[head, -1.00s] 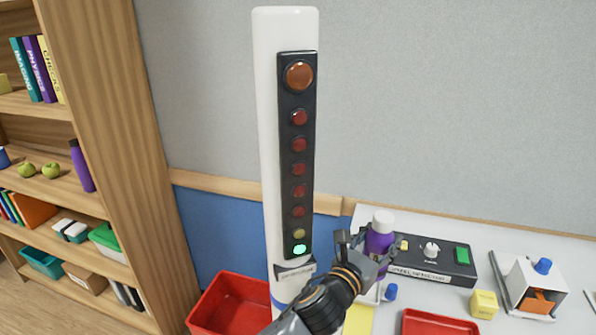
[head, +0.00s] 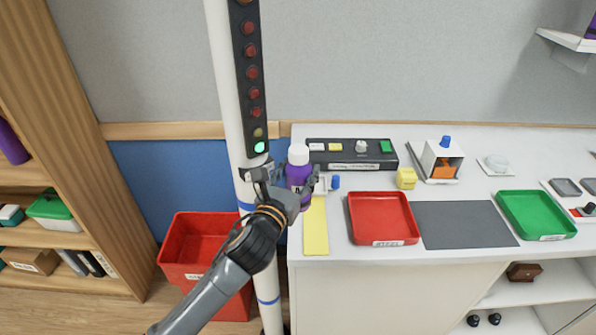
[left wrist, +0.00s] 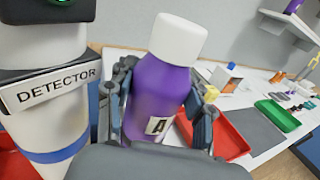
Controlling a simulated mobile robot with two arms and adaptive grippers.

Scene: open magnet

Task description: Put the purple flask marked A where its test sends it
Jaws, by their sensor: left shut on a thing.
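The purple flask (head: 299,170) has a white cap and stands upright in my left gripper (head: 292,190), which is shut on it. In the left wrist view the flask (left wrist: 160,90) shows a label with the letter A. The gripper holds it just right of the white detector post (head: 230,110), above the left end of the counter. The post is labelled DETECTOR in the left wrist view (left wrist: 58,88). Its lamp column (head: 252,90) has a lit green lamp at the bottom; the red lamps above look dim. My right gripper does not show.
On the counter are a red tray (head: 383,240), a grey mat (head: 440,243), a green tray (head: 575,232), a yellow strip (head: 315,240), a yellow block (head: 406,178) and a black control box (head: 325,165). A red bin (head: 172,262) stands on the floor left of the post.

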